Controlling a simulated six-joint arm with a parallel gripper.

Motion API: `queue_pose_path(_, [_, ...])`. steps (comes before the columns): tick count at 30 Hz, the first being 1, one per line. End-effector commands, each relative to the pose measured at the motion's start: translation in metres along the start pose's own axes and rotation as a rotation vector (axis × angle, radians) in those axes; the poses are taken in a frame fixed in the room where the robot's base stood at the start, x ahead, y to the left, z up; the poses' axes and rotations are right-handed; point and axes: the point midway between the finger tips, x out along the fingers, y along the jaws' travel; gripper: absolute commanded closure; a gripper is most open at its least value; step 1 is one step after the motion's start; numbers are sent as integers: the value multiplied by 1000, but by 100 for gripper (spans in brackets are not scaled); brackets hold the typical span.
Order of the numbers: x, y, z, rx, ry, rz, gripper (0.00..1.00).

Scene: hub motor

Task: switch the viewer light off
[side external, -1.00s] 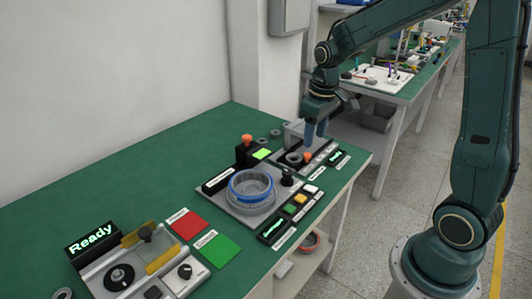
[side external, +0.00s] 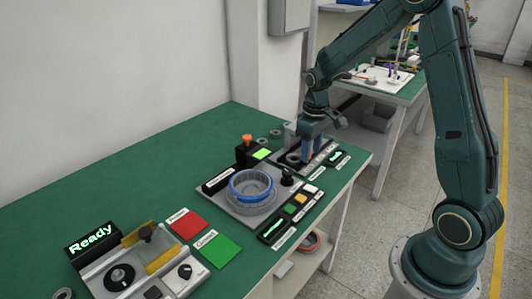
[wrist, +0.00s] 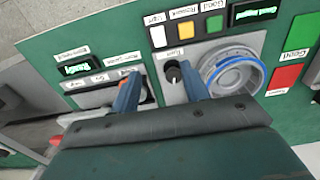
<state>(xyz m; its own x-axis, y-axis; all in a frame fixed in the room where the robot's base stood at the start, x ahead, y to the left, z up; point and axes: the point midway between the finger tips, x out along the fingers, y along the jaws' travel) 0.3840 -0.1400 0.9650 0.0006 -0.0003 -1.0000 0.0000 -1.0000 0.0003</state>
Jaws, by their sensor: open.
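A row of buttons lies along the right edge of the grey panel: a white button (side external: 311,188), a yellow button (side external: 300,198) and a green button (side external: 289,209). In the wrist view the white button (wrist: 158,36) has a small upside-down label above it. A black knob (side external: 287,177) stands on the panel beside a round grey part with a blue ring (side external: 250,183). My gripper (side external: 308,156) is open and empty, low over the smaller station behind this panel. In the wrist view the fingers of my gripper (wrist: 160,88) point toward the panel, with the black knob (wrist: 173,74) beside one finger.
The smaller station has a lit green display (side external: 336,157). An orange-topped black block (side external: 247,148) stands behind the panel. A red pad (side external: 187,223) and a green pad (side external: 217,250) lie to the left. The rear left bench top is clear.

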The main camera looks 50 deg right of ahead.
Motion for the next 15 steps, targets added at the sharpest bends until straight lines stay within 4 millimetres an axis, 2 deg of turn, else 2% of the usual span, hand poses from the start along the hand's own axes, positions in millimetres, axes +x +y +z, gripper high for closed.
queue_pose_path(15, [74,-1,1,0,-4,-1,55])
